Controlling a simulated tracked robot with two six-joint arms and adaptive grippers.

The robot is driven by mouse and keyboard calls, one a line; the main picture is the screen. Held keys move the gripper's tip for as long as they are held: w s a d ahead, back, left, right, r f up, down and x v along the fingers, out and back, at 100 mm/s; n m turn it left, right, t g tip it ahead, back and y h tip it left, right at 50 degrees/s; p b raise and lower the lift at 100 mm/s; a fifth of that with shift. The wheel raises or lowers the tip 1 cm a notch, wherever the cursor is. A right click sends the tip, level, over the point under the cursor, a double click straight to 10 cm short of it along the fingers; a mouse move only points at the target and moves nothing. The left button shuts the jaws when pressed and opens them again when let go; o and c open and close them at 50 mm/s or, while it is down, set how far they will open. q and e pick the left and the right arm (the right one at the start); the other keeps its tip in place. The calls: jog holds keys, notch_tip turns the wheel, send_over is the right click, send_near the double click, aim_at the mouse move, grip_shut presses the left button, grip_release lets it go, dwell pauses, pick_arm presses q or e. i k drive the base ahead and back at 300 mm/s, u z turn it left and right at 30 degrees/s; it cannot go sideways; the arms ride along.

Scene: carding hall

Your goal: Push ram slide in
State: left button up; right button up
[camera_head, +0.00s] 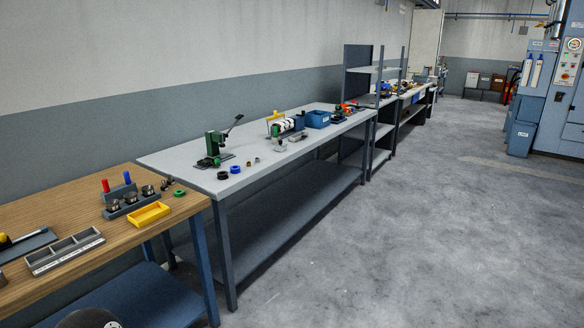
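A small dark green press (213,146) with a lever angled up to the right stands near the front left of the grey bench. It is the only press-like thing I can make out. A ram slide cannot be told apart on it at this distance, nor how far in or out one is. Neither of my grippers shows in the head view.
The grey bench (190,164) also holds a blue ring (235,170), a black ring (222,175) and a blue bin (317,119). A wooden bench (60,212) with a yellow tray (149,214) and grey compartment tray (65,252) is nearer left. The concrete floor (420,220) on the right is clear.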

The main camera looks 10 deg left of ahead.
aim_at(208, 162)
jog(key=u, duration=0.2)
jog(key=i, duration=2.7)
jog(key=u, duration=0.2)
